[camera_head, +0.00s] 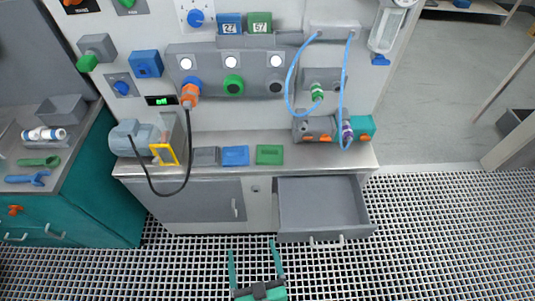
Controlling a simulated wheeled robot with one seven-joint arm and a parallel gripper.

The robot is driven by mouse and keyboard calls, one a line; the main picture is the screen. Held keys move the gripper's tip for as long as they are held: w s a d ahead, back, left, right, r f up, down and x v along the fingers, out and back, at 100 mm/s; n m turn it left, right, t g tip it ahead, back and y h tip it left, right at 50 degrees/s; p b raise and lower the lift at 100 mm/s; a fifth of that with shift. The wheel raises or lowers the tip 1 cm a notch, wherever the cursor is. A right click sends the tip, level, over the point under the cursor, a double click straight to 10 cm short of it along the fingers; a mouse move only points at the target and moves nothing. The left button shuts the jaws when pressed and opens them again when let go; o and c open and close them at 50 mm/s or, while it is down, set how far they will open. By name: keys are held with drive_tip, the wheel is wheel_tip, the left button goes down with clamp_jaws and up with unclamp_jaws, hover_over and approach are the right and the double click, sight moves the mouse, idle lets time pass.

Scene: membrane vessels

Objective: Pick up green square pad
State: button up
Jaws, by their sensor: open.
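A green square pad (269,154) lies on the grey metal counter, at the right end of a row beside a blue pad (235,156) and a grey pad (206,157). My gripper (252,246) shows at the bottom of the view with its two teal fingers spread apart. It is open and empty, over the grated floor in front of the cabinet. It is well apart from the green pad, which lies beyond it on the counter. Nothing hides the green pad.
An open grey drawer (322,205) juts out below the counter, right of my gripper. A valve assembly (316,127) with blue tubes stands at right. A teal workbench (110,190) stands at left.

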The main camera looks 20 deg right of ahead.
drive_tip(key=w+d+m+h, duration=0.1)
drive_tip(key=w+d, duration=0.2)
drive_tip(key=w, duration=0.3)
drive_tip(key=w+d+h, duration=0.1)
drive_tip(key=w+d, duration=0.2)
drive_tip(key=w, duration=0.2)
drive_tip(key=m+g+h, duration=0.1)
drive_tip(key=m+g, duration=0.1)
approach(270, 153)
drive_tip(key=x, duration=1.1)
drive_tip(key=c, duration=0.9)
